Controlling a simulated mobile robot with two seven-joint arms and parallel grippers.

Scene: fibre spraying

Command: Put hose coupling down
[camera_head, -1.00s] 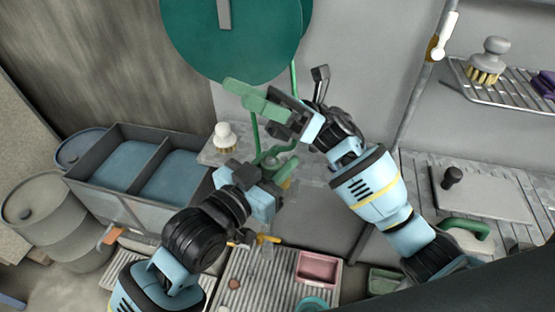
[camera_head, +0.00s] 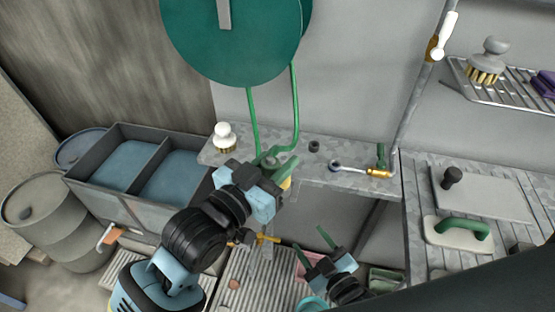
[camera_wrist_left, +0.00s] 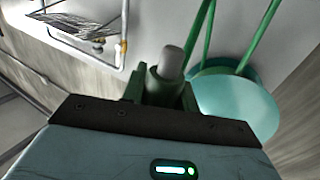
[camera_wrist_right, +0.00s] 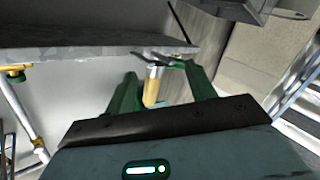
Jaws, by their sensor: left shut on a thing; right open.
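The hose coupling (camera_wrist_left: 165,78) shows in the left wrist view as a green body with a grey tip, between the fingers of my left gripper (camera_wrist_left: 160,88). In the head view my left gripper (camera_head: 286,168) is shut on it in front of the galvanised shelf, largely hiding it. Green hose (camera_head: 295,105) runs from the teal reel (camera_head: 235,35) down towards this gripper. My right gripper (camera_head: 311,240) is open and empty, low in front of the shelf. In the right wrist view a brass fitting (camera_wrist_right: 152,88) shows beyond its spread fingers (camera_wrist_right: 160,72).
The galvanised shelf (camera_head: 320,175) carries a white-knobbed brush (camera_head: 224,136) at left and a metal lance with a brass fitting (camera_head: 378,172) at right. A divided bin (camera_head: 127,185) and drum (camera_head: 52,215) stand left. A green-handled float (camera_head: 458,235) lies on the right rack.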

